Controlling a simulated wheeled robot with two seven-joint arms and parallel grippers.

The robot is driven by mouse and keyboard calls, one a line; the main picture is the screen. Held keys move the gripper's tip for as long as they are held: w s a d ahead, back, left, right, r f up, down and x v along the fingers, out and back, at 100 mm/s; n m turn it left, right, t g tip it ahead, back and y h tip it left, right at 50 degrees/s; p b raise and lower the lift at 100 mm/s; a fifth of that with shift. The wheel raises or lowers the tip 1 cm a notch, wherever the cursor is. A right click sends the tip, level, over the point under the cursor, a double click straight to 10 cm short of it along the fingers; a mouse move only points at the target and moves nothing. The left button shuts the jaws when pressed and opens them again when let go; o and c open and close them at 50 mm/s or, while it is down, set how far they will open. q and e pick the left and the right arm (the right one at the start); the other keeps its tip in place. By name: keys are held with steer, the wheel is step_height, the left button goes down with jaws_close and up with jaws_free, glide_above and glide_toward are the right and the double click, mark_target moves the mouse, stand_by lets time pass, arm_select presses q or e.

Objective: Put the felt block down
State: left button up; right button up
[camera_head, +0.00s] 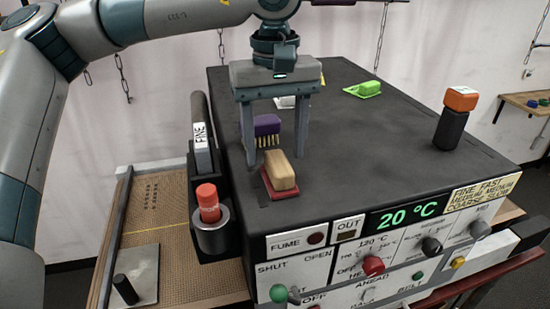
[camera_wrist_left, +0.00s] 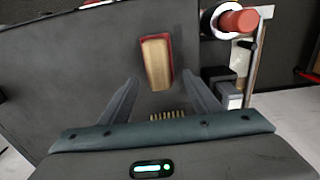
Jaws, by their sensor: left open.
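The felt block (camera_head: 283,170), a tan wooden block with a red felt base, lies on the dark machine top near its front left corner. My left gripper (camera_head: 275,160) is open and points down over the machine top, its fingers apart and holding nothing. The block sits just in front of the fingers in the head view. In the left wrist view the felt block (camera_wrist_left: 155,62) shows beyond the open left gripper (camera_wrist_left: 161,84), with clear space around it. My right gripper is out of view.
A purple-handled brush (camera_head: 267,125) stands behind the block, between the fingers; its bristles (camera_wrist_left: 167,116) show in the wrist view. A red-capped bottle (camera_head: 208,203) sits in a side holder.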

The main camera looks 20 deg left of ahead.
mark_target(276, 155)
arm_select(q)
step_height(276, 155, up, 9)
steer(key=b, duration=0.2)
steer(key=shift+r, duration=0.15)
steer(key=shift+s, duration=0.1)
stand_by(0.6)
